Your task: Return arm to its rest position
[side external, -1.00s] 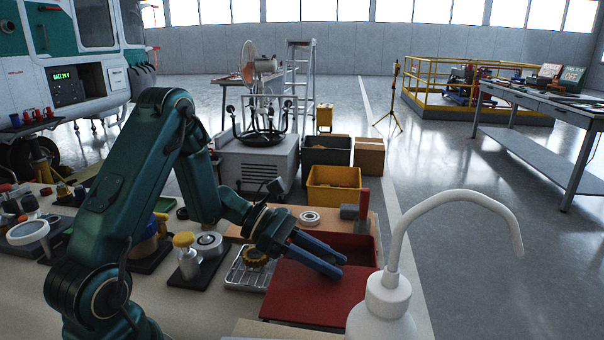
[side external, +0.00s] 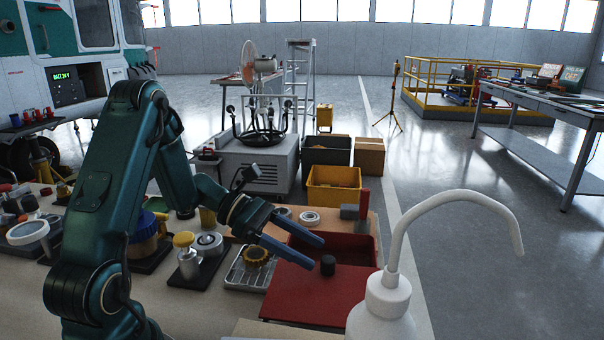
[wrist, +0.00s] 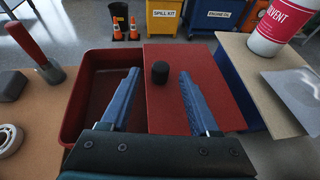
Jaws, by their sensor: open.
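My gripper (side external: 316,254) is open and empty above the red box, with its blue fingers spread apart. In the wrist view my gripper (wrist: 159,74) shows one finger to each side of a small black cylinder. The black cylinder (side external: 328,265) stands upright on a flat red panel (side external: 308,295), just beyond the fingertips. The black cylinder also shows in the wrist view (wrist: 160,72), with a gap to both fingers. The panel covers part of the red box (wrist: 73,110), whose other part is open.
A white wash bottle (side external: 380,305) with a curved spout stands at the front right. A metal tray with a brass gear (side external: 256,255) lies left of the red box. A bearing (side external: 309,218) and a red-handled tool (side external: 363,205) sit behind. A solvent bottle (wrist: 273,28) shows in the wrist view.

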